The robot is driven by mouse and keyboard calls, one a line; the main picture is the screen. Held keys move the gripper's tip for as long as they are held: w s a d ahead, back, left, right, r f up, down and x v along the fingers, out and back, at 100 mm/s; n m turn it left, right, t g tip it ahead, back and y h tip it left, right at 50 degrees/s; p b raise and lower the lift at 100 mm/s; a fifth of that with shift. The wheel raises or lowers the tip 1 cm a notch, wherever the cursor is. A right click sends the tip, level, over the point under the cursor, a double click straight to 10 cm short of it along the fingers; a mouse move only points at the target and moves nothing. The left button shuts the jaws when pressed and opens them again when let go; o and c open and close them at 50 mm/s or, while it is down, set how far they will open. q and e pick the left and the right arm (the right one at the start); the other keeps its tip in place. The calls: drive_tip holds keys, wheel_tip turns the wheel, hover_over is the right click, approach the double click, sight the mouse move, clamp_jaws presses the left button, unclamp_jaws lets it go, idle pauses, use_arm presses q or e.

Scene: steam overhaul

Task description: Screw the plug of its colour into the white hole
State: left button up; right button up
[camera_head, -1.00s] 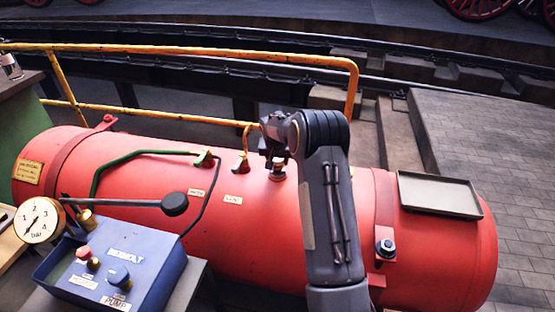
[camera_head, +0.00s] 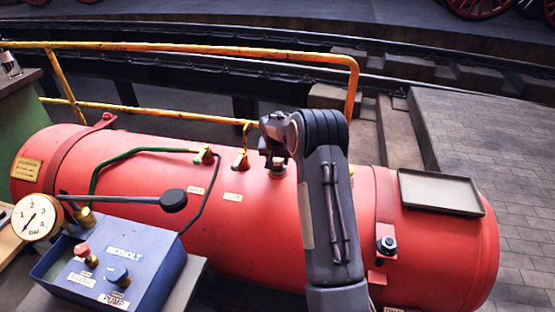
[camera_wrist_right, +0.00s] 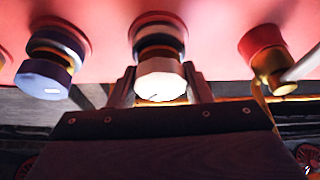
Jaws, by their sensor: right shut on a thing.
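The white plug (camera_wrist_right: 160,80) is between the fingers of my right gripper (camera_wrist_right: 160,88), which is shut on it. Above it in the wrist view is the white hole (camera_wrist_right: 157,22), a pale ring in a red boss on the boiler. The plug is in line with the hole, with a dark band between its head and the ring; how deep it sits I cannot tell. In the head view my right gripper (camera_head: 276,160) points down at the boiler top, and the arm hides part of it. My left gripper is not in view.
The red boiler (camera_head: 240,230) lies across the view. A blue plug (camera_wrist_right: 42,78) and a brass fitting (camera_wrist_right: 270,65) flank the gripper. A grey tray (camera_head: 440,190) lies on the boiler's right end. A blue pump box (camera_head: 140,252) and gauge (camera_head: 37,217) stand front left; a yellow rail (camera_head: 200,55) runs behind.

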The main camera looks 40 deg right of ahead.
idle(0.5)
drive_tip(key=o, duration=1.1)
drive_tip(key=shift+c, duration=0.7)
